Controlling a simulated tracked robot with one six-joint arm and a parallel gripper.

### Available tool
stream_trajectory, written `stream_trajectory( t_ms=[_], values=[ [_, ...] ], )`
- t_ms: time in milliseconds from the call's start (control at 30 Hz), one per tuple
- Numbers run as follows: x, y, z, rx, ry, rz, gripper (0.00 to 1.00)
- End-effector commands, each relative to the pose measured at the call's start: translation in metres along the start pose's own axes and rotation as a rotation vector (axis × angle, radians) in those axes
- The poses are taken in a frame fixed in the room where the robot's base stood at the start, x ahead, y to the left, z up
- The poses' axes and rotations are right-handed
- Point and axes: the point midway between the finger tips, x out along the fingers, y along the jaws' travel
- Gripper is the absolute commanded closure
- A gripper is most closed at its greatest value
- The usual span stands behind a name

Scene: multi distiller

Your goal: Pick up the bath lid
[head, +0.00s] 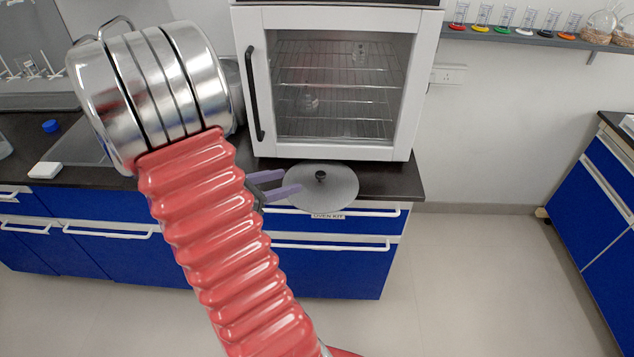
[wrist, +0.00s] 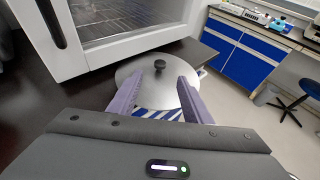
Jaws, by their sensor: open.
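The bath lid (head: 330,190) is a round grey metal disc with a small black knob (head: 320,176) at its centre. It lies on the dark counter in front of the oven, near the counter's front edge. In the wrist view the lid (wrist: 136,74) is straight ahead, with its knob (wrist: 160,64) beyond the fingertips. My gripper (head: 281,183) is at the lid's left side in the head view. In the wrist view my gripper (wrist: 161,78) is open, its two purple fingers either side of the knob's line, with nothing between them. Whether the fingers touch the lid cannot be told.
A white oven (head: 420,85) with a glass door and black handle stands right behind the lid. The dark counter (head: 405,180) ends just right of the lid. Blue drawers (head: 335,265) with white handles are below. The floor to the right is clear.

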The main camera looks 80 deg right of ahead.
Motion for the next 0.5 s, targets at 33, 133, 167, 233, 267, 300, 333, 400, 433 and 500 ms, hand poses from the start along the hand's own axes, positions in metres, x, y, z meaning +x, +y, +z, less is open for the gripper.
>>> stream_trajectory(
  t_ms=[33,133,167,233,267,300,333,400,433,500],
  values=[
    [0.0035,0.0004,-0.0008,-0.013,-0.006,0.000,0.55],
    [0.0052,0.0016,-0.0009,-0.023,-0.012,0.003,0.55],
    [0.0051,0.0016,-0.0008,-0.023,-0.012,0.003,0.55],
    [0.0048,0.0017,-0.0007,-0.022,-0.011,0.004,0.55],
    [0.0048,0.0016,-0.0007,-0.022,-0.011,0.004,0.55],
    [0.0047,0.0016,-0.0007,-0.022,-0.011,0.004,0.55],
    [0.0047,0.0016,-0.0007,-0.021,-0.011,0.004,0.55],
    [0.0050,0.0015,-0.0007,-0.021,-0.011,0.003,0.55],
    [0.0056,0.0015,-0.0007,-0.021,-0.011,0.003,0.55],
    [0.0086,0.0013,-0.0007,-0.020,-0.011,0.002,0.55]
  ],
)
